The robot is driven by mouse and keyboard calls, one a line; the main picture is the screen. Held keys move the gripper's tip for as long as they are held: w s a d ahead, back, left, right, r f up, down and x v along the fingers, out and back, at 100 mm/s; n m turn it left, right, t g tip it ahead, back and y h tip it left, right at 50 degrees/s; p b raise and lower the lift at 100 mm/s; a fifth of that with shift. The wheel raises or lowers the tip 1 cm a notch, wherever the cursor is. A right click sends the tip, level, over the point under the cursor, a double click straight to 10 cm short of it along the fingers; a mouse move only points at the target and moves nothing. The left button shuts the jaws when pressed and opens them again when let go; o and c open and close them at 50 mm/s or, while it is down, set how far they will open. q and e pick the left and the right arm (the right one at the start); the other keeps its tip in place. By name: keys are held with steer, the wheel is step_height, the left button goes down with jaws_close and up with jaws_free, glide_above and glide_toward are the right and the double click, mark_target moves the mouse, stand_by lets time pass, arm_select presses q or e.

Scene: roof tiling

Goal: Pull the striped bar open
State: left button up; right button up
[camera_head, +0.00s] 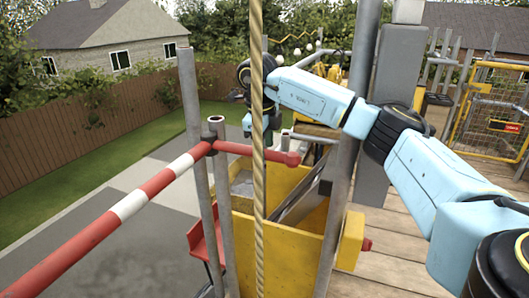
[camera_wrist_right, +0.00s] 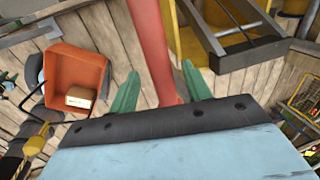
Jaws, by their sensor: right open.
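The striped bar (camera_head: 130,204) is red and white and runs from the lower left up to a grey collar on a post. Its plain red end (camera_head: 235,149) goes on past the collar to the right. My right gripper (camera_head: 261,124) is just above this red end, partly hidden by a rope. In the right wrist view the red bar (camera_wrist_right: 158,50) lies between the two green fingers of the open right gripper (camera_wrist_right: 160,88). I cannot tell whether they touch it. My left gripper is not in view.
A hanging rope (camera_head: 257,200) crosses in front of the bar. A yellow chute (camera_head: 280,245) stands below the red end, among grey posts (camera_head: 190,90). An orange bin (camera_wrist_right: 75,65) holds a small box. Wooden decking (camera_head: 400,260) lies at right.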

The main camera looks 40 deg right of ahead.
steer(key=shift+w+d+f, duration=0.1)
steer(key=shift+d+f, duration=0.05)
steer(key=shift+f, duration=0.5)
jaws_close()
